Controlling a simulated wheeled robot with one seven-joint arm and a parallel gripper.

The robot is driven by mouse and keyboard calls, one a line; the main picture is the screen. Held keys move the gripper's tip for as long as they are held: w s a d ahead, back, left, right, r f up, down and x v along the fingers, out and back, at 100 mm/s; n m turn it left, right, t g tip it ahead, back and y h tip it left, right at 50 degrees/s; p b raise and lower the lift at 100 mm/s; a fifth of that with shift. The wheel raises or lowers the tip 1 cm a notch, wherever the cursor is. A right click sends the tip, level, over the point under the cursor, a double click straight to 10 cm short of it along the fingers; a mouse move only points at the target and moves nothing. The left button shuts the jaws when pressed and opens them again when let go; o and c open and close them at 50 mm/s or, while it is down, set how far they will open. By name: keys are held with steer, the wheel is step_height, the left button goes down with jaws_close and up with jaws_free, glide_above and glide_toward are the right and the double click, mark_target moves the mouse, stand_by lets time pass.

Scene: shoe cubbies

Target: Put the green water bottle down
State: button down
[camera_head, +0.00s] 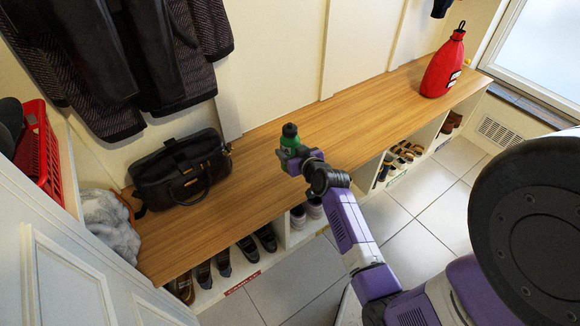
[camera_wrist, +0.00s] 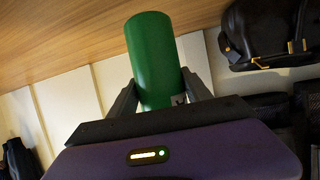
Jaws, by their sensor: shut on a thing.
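The green water bottle (camera_head: 289,138) is in my gripper (camera_head: 294,157), above or on the wooden bench top (camera_head: 345,118), near the middle of its length. In the head view its dark cap points up and the bottle looks about upright; my gripper hides its lower part. In the wrist view the plain green bottle (camera_wrist: 152,52) stands between the two grey fingers of my gripper (camera_wrist: 160,92), which are shut on its sides. Its rounded end overlaps the wood in that view. I cannot tell whether the bottle touches the bench.
Dark coats (camera_head: 135,55) hang above the bag. Shoes (camera_head: 265,237) fill cubbies below. Bare wood lies between my gripper and the red bottle.

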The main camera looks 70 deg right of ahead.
steer(key=shift+f+b, duration=1)
steer(key=shift+f, duration=2)
steer(key=shift+f, duration=0.1)
steer(key=shift+c, duration=2.3)
jaws_free()
steer(key=shift+f, duration=0.1)
